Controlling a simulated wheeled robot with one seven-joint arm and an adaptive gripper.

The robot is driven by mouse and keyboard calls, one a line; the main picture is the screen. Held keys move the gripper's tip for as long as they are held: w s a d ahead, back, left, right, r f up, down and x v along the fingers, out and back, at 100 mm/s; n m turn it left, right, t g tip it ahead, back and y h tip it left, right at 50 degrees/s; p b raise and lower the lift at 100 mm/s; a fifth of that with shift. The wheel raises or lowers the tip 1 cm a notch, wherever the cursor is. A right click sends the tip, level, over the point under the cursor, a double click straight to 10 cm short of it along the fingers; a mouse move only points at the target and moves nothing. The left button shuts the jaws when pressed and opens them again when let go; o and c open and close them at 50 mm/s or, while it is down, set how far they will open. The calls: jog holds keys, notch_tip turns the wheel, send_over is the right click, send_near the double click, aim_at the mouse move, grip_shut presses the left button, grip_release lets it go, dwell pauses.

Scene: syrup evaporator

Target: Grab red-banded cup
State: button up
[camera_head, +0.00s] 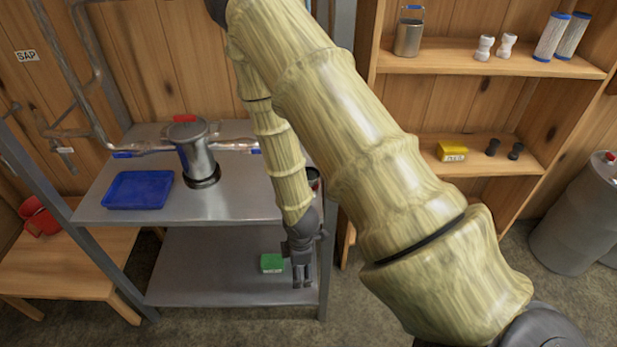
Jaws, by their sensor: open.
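My gripper (303,284) points down in front of the right part of the steel table, just right of a green box on its lower shelf. It is open, with nothing seen between its fingers. A small dark-rimmed cup (314,178) stands at the right end of the table top (245,200), mostly hidden behind my arm. A little red seems to show on it, but I cannot clearly make out a band.
A metal pot (196,155) with a red-handled lid and a blue tray (139,190) stand on the table. The green box (272,263) is on the lower shelf (205,275). Red containers (38,215) sit on a wooden bench. A wooden shelf unit (480,55) stands right.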

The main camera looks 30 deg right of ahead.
jog(key=w+d+r+n+t+h+p, duration=0.1)
jog(key=w+d+r+n+p, duration=0.1)
jog(key=w+d+r+n, duration=0.35)
jog(key=w+d+r+n+h+p, duration=0.1)
jog(key=w+d+r+n+h, duration=0.15)
jog(key=w+r, duration=0.5)
jog(key=w+d+r+n+t+h+p, duration=0.15)
jog(key=w+d+r+n, duration=0.3)
jog(key=r, duration=0.45)
jog(key=shift+m+g+y, duration=0.25)
jog(key=shift+g+y, duration=0.1)
jog(key=shift+y, duration=0.05)
jog(key=shift+p+x, duration=0.5)
jog(key=shift+x, duration=1.8)
jog(key=shift+p+x, duration=1.45)
jog(key=shift+x, duration=1.1)
jog(key=shift+s+a+f, duration=0.1)
jog(key=shift+s, duration=0.05)
jog(key=c, duration=1.6)
